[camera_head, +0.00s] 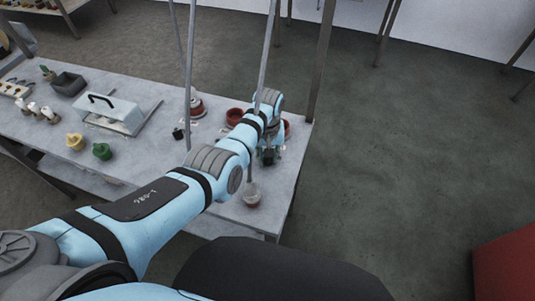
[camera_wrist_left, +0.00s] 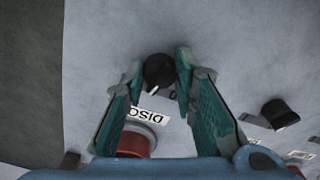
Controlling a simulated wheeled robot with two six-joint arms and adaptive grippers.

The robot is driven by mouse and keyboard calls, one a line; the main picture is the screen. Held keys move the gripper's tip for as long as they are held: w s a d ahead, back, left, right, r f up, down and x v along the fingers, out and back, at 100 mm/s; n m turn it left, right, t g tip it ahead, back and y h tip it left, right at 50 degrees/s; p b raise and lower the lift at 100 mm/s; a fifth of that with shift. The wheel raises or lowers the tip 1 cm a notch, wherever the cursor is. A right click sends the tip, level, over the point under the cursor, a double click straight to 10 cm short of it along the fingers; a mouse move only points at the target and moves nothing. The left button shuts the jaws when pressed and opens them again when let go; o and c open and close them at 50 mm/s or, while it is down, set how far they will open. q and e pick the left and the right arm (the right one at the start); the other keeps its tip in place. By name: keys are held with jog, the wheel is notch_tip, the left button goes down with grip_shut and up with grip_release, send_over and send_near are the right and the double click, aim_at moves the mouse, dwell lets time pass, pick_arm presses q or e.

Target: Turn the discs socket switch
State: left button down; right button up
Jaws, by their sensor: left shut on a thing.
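In the left wrist view, a black rotary knob (camera_wrist_left: 158,72) stands on the pale grey table top, between my left gripper's green fingertips (camera_wrist_left: 158,68). My left gripper is shut on this knob. A white label (camera_wrist_left: 147,115), upside down in this view and partly covered by a finger, reads "DISC" as far as it shows. In the head view my left gripper (camera_head: 268,157) points down at the right end of the table, and my arm hides the knob there. My right gripper is in neither view.
A second black knob (camera_wrist_left: 279,113) sits at the right of the wrist view. A red round socket (camera_wrist_left: 134,143) is beside the label. In the head view, a red dish (camera_head: 234,116) and a small cup (camera_head: 252,198) stand near my arm. Thin posts rise from the table (camera_head: 222,213).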

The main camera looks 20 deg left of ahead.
pick_arm(q)
jog(key=n+p, duration=0.1)
jog(key=n, duration=0.3)
jog(key=shift+n, duration=0.3)
jog(key=n, duration=0.4)
jog(key=shift+w+n, duration=0.1)
jog(key=shift+n, duration=0.2)
jog(key=c, duration=1.3)
grip_release()
jog(key=shift+a, duration=0.1)
jog(key=shift+r, duration=0.5)
notch_tip(320, 180, up, 11)
jog(key=shift+f, duration=0.1)
